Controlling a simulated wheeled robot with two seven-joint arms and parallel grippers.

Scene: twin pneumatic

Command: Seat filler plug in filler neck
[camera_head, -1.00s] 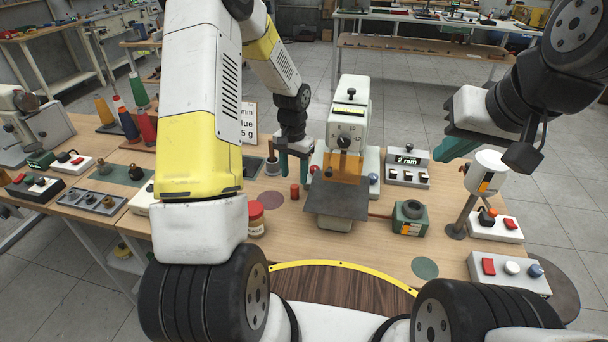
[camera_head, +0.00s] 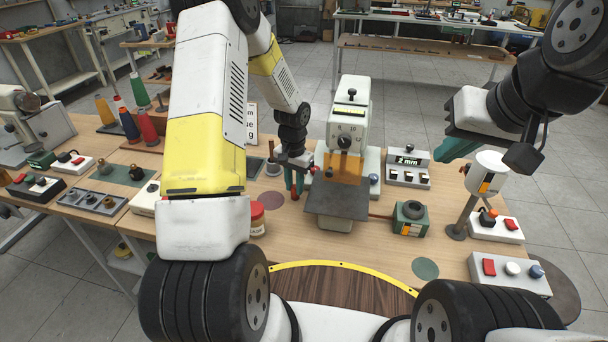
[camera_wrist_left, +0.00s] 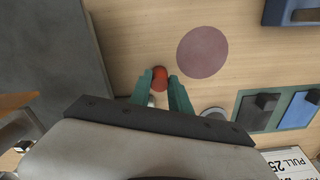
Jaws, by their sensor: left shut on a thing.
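A small red plug-like piece (camera_wrist_left: 160,78) is between the green fingertips of my left gripper (camera_wrist_left: 165,88) in the left wrist view. In the head view my left gripper (camera_head: 294,184) points down at the table just left of the machine, shut on the red piece, which is mostly hidden there. I cannot tell whether the piece still touches the table. A green box with a dark round opening on top (camera_head: 411,211) stands right of the machine; I cannot tell whether this is the filler neck. My right gripper (camera_head: 490,150) is open and empty, raised at the right.
The white machine (camera_head: 347,125) with a grey plate (camera_head: 338,200) stands close right of my left gripper. A mauve disc (camera_head: 272,198) and a red-lidded jar (camera_head: 257,220) are to the left. A white cup-shaped post (camera_head: 483,175) and switch boxes (camera_head: 510,270) are at right.

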